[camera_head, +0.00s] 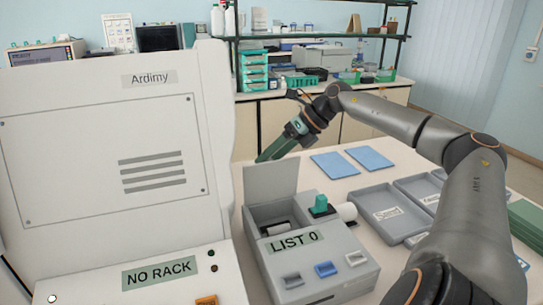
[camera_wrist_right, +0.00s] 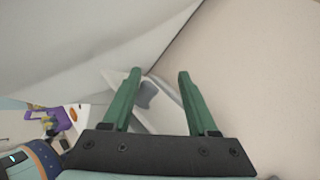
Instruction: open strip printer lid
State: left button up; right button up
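The strip printer (camera_head: 330,262) is a grey box labelled "LIST 0" on the white table. My left gripper is not in view.
A large white machine (camera_head: 100,120) labelled "Ardimy" and "NO RACK" stands close left of the printer. Grey trays (camera_head: 385,212) lie to the right, under my right arm. Two blue mats (camera_head: 335,163) lie behind. A teal piece (camera_head: 320,204) stands on the printer.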

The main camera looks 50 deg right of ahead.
jog(key=shift+r, duration=0.1)
jog(key=b+v, duration=0.2)
jog(key=v, duration=1)
jog(key=shift+d, duration=0.2)
jog(key=shift+s, duration=0.15)
